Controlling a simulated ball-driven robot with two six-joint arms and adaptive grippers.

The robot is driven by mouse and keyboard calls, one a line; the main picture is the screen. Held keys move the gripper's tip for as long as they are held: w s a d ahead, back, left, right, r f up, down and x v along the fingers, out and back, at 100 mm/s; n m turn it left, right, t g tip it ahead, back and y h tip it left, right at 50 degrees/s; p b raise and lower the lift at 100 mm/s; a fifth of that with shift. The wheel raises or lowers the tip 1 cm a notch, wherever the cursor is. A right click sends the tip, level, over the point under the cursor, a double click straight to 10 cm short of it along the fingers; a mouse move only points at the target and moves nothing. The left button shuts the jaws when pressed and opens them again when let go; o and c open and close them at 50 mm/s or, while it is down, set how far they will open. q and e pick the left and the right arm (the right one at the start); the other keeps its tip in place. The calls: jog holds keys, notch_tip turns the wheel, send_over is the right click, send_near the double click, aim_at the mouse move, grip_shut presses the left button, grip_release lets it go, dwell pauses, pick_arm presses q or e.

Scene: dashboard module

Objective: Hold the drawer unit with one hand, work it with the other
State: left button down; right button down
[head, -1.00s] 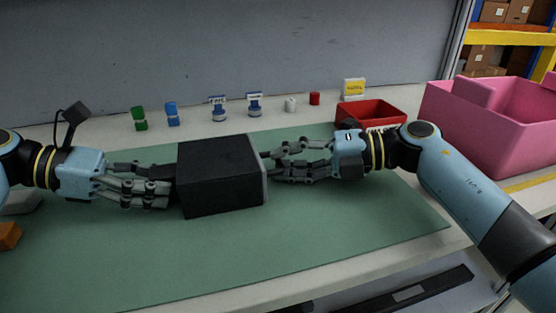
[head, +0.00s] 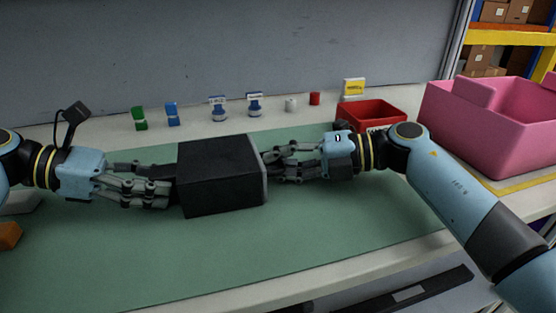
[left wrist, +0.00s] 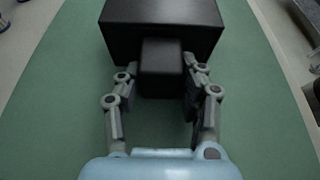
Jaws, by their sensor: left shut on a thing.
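The drawer unit (head: 218,178) is a black box on the green mat in the middle of the head view, with a grey front face on its right side. My left gripper (head: 172,184) is at its left side. In the left wrist view the gripper's fingers (left wrist: 158,82) are shut on a block-like black grip (left wrist: 162,68) that sticks out from the back of the drawer unit (left wrist: 160,22). My right gripper (head: 270,168) is at the grey front face. Its fingertips are close to or touching the face; the picture does not show whether they grasp a handle.
Small green (head: 139,118) and blue (head: 172,114) items, two stamp-like pieces and small cylinders stand along the back. A red tray (head: 372,112) and a pink bin (head: 490,125) are at the right. An orange block (head: 9,235) lies at the left. The front of the mat (head: 230,260) is clear.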

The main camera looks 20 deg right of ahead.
jog(key=d, duration=0.6)
jog(key=shift+d, duration=0.4)
jog(key=c, duration=1.6)
grip_release()
jog(key=shift+c, duration=0.2)
jog(key=shift+v, duration=3.75)
